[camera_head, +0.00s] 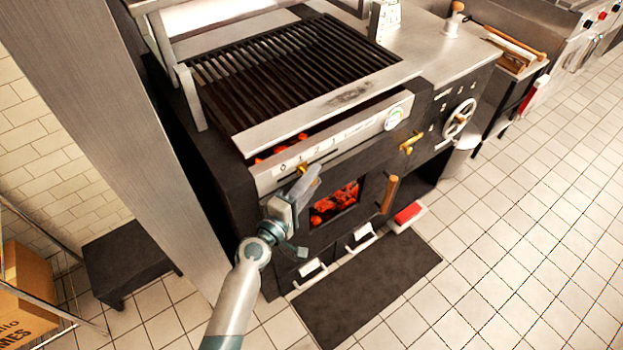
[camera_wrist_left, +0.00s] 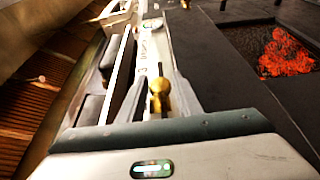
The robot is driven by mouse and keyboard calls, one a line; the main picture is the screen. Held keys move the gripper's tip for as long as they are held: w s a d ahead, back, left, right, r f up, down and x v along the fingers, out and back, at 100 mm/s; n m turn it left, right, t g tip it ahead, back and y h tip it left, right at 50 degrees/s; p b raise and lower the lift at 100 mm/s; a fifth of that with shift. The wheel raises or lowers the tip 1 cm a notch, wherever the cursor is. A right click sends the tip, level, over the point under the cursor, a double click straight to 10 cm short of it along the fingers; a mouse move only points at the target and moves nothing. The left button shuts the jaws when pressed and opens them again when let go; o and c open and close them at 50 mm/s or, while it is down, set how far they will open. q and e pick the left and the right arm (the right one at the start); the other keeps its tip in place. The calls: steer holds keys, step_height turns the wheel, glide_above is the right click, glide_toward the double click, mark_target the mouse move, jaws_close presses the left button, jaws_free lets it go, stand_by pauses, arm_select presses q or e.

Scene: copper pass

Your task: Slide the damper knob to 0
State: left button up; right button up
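The damper knob (camera_head: 304,169) is a small brass knob on the steel front strip (camera_head: 345,138) of the grill, below printed numbers. The 0 is at the left end of the scale, and the knob shows near the 1, partly hidden by my gripper. My left gripper (camera_head: 310,182) is at the knob, coming from below and in front. In the left wrist view the knob (camera_wrist_left: 160,92) stands between the two fingers, with a visible gap beside it, so the gripper looks open around it. My right gripper is out of view.
A grill grate (camera_head: 300,65) lies above the strip. A firebox window with glowing coals (camera_head: 335,203) and a wooden handle (camera_head: 389,195) are to the right of my gripper. A brass lever (camera_head: 412,143) and handwheel (camera_head: 458,118) are further right. The tiled floor is clear at right.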

arm_select(q)
jaws_close()
steer(key=s+a, duration=0.1)
steer(key=a, duration=0.1)
steer(key=s+a, duration=0.2)
steer(key=shift+a+f+b, duration=0.1)
steer(key=shift+a+b, duration=0.05)
steer(key=shift+b, duration=0.25)
jaws_free()
steer(key=shift+s, duration=0.1)
steer(key=shift+a, duration=0.15)
